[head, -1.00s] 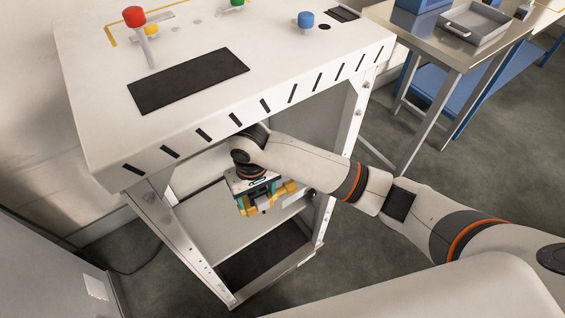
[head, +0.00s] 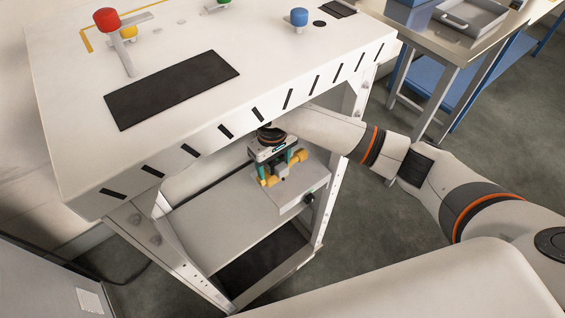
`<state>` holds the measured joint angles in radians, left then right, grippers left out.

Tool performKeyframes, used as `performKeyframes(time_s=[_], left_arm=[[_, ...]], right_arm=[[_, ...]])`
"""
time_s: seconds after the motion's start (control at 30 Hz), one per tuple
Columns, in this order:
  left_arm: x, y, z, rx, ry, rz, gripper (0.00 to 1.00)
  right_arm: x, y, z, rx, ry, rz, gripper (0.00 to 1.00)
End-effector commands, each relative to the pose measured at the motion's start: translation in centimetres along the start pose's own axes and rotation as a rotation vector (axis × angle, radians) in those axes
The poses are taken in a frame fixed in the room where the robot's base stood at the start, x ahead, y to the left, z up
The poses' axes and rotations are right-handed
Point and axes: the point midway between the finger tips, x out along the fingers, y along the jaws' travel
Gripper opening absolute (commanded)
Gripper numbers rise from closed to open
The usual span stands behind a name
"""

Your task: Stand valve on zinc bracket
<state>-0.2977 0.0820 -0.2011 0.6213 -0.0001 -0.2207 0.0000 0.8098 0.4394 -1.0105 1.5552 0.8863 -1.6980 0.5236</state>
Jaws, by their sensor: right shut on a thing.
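The valve (head: 282,172) is a small grey body with yellow ends. My right gripper (head: 281,165), with teal fingers, is shut on it, inside the frame under the white top. A grey box-like bracket (head: 318,176), which looks like the zinc bracket, sits at the right end of the inner shelf, with a dark knob on its front. The valve appears over or just at the top of this bracket; I cannot tell whether they touch. My left gripper is not in view.
The white dispenser top (head: 190,110) overhangs my right wrist. A frame leg (head: 330,205) stands close on the right. The shelf (head: 215,215) is bare to the left. Red (head: 107,20) and blue (head: 299,17) knobs stand on top. A steel table (head: 425,30) is at back right.

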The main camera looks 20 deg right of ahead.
Motion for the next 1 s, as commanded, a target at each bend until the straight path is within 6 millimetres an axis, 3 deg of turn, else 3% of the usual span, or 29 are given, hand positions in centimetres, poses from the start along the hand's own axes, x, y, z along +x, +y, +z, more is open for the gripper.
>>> performKeyframes(time_s=[0.3, 0.5, 0.9, 0.93, 1.0], left_arm=[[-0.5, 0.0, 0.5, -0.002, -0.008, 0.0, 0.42], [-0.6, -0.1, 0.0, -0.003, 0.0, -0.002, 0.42], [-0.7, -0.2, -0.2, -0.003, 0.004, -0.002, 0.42], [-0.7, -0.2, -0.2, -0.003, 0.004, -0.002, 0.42], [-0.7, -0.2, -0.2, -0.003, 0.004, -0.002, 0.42]], right_arm=[[0.0, -3.0, 0.0, 0.002, -0.001, -0.001, 0.25], [3.0, -2.8, 0.0, 0.0, -0.001, 0.001, 0.25], [3.6, -2.8, 0.0, 0.0, -0.002, 0.001, 0.25], [3.8, -2.8, 0.0, 0.0, 0.0, 0.0, 0.67], [3.8, -2.8, 0.0, 0.0, -0.001, 0.0, 0.78]])
